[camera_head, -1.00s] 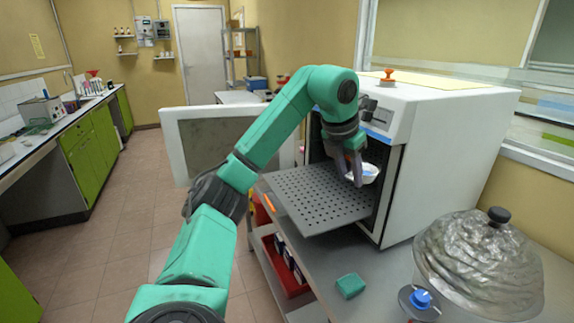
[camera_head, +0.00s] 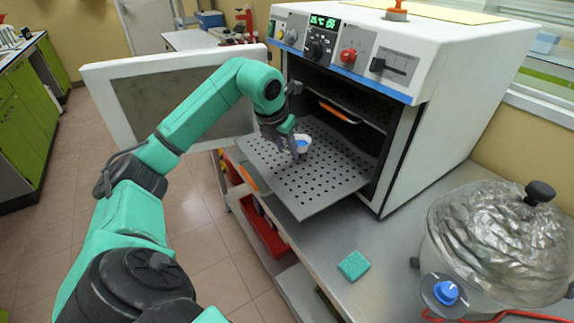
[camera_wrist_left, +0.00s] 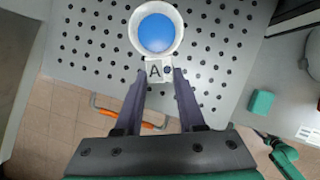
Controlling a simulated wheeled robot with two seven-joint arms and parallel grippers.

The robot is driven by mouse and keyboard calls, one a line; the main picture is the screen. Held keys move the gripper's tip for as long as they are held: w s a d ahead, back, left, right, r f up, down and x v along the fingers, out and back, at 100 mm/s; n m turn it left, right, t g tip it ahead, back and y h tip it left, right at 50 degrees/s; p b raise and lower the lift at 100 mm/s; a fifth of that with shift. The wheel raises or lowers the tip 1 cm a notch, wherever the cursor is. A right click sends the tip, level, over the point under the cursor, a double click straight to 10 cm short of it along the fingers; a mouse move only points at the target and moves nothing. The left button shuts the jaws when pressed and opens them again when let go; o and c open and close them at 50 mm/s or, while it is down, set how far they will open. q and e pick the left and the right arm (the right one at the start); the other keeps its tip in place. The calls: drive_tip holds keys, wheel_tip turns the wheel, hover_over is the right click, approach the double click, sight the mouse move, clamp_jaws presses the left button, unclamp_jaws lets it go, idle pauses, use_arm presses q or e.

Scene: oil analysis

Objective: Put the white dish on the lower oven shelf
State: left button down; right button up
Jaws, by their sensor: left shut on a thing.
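The white dish (camera_head: 302,142) with blue contents is over the pulled-out perforated lower oven shelf (camera_head: 328,178). In the left wrist view the dish (camera_wrist_left: 156,30) shows from above, with a tab marked "A" (camera_wrist_left: 155,71). My left gripper (camera_head: 290,148) is shut on the dish's tab, its two fingers on either side of it. The left gripper also shows in the left wrist view (camera_wrist_left: 155,85). I cannot tell whether the dish touches the shelf. The oven (camera_head: 440,80) stands open. My right gripper is not in view.
The open oven door (camera_head: 120,95) is at the left. An upper shelf with an orange handle (camera_head: 340,113) is inside the oven. A green sponge (camera_head: 353,265) and a foil-covered glass vessel (camera_head: 500,235) are on the table in front. Most of the lower shelf is clear.

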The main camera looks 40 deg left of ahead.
sight(291, 170)
use_arm(q)
drive_tip(key=f, duration=0.4)
drive_tip(key=shift+s+d, duration=0.1)
drive_tip(key=shift+d, duration=0.15)
drive_tip(key=shift+a+f, duration=0.15)
drive_tip(key=shift+f, duration=0.15)
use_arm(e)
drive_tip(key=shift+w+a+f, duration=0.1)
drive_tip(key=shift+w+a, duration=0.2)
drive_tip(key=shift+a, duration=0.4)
use_arm(q)
drive_tip(key=shift+f, duration=0.15)
drive_tip(key=c, duration=0.5)
unclamp_jaws()
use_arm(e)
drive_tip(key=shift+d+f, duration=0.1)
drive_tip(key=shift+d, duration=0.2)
